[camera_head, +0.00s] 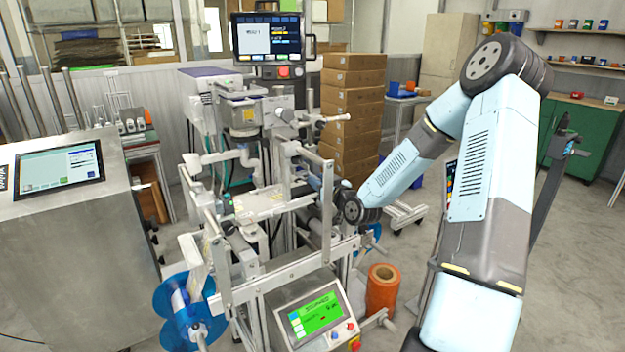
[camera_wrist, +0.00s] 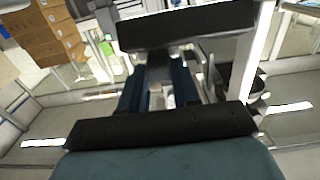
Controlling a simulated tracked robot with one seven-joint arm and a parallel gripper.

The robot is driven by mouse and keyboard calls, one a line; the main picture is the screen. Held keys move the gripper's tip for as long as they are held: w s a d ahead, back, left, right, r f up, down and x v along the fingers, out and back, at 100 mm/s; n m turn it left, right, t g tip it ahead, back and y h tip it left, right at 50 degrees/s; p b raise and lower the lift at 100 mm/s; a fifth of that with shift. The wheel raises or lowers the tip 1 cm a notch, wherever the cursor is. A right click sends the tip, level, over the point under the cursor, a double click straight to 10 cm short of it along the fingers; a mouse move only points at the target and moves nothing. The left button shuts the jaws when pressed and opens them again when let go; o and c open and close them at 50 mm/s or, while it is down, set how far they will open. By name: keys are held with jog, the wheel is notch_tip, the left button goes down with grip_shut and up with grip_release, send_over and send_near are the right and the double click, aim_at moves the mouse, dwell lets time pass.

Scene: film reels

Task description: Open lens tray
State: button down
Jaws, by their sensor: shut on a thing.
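A grey and white machine (camera_head: 285,262) stands in the middle of the head view. A pale flat tray-like part (camera_head: 258,204) lies in its frame; I cannot tell for sure whether it is the lens tray. My gripper (camera_head: 318,184) reaches into the right side of this frame from the right, partly hidden by white bars.
White bars surround my gripper closely. A green-screen panel (camera_head: 315,315) and an orange roll (camera_head: 382,290) are at the machine's front right. A blue reel (camera_head: 180,318) is at lower left. Stacked cardboard boxes (camera_head: 352,110) stand behind. The floor at right is partly clear.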

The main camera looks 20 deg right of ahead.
jog(key=c, duration=0.9)
grip_release()
jog(key=shift+s, duration=0.1)
